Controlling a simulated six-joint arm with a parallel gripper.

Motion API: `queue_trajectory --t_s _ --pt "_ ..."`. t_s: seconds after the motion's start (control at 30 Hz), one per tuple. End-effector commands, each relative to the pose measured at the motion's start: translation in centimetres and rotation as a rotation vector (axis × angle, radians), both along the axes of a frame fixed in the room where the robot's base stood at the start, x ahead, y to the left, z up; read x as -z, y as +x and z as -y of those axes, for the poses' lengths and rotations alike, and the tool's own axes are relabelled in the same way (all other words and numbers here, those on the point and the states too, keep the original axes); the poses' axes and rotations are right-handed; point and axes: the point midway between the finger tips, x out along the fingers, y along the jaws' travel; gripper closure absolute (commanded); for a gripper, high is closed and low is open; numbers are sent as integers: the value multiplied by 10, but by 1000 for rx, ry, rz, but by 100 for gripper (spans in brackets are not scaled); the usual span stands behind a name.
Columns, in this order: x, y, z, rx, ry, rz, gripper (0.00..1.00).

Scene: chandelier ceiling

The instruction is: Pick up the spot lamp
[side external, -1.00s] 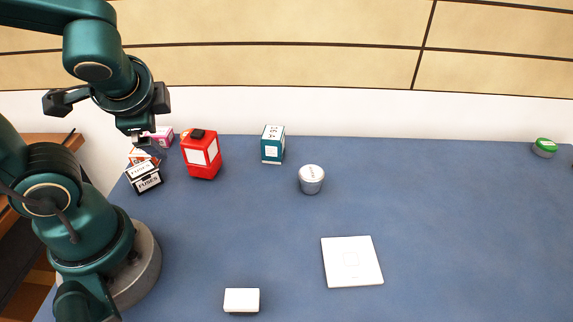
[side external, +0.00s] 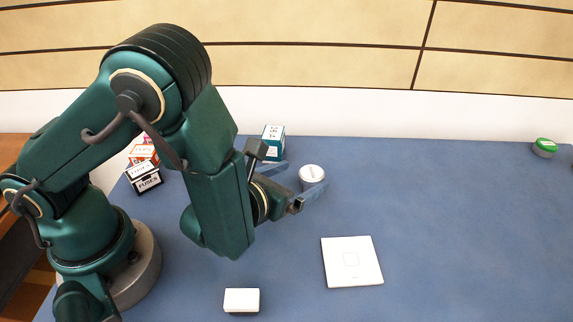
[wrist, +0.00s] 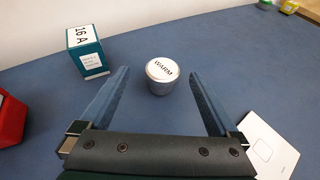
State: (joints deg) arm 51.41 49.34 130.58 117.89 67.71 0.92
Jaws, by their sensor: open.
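The spot lamp looks to be the short silver can with a pale top marked WARM (wrist: 162,78), standing upright on the blue table. It also shows in the side view (side external: 312,174). My gripper (side external: 304,176) is low over the table, reaching toward the lamp from the left in the side view. Its two blue-grey fingers are spread wide and empty. In the wrist view the lamp appears centred between the fingertips, one finger on each side, with a visible gap to both. Whether the tips are level with its body is hard to tell.
A teal 16 A box (wrist: 87,52) stands just left of the left finger. A red object (wrist: 12,120) is at the wrist view's left edge. A white square plate (side external: 351,262), a white block (side external: 241,300) and a fuses box (side external: 144,178) lie around. The right side is mostly free.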

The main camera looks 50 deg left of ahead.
Motion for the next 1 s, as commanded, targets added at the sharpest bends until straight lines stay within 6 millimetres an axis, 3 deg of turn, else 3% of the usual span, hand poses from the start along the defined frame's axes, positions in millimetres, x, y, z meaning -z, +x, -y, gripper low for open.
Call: queue_trajectory --t_s 0.17,0.5,0.83,1.0 --pt "7 5 3 15 8 -7 4" --pt "21 40 -4 14 6 -6 4" --pt "22 44 -4 16 6 -6 4" --pt "22 44 -4 16 6 -6 68"
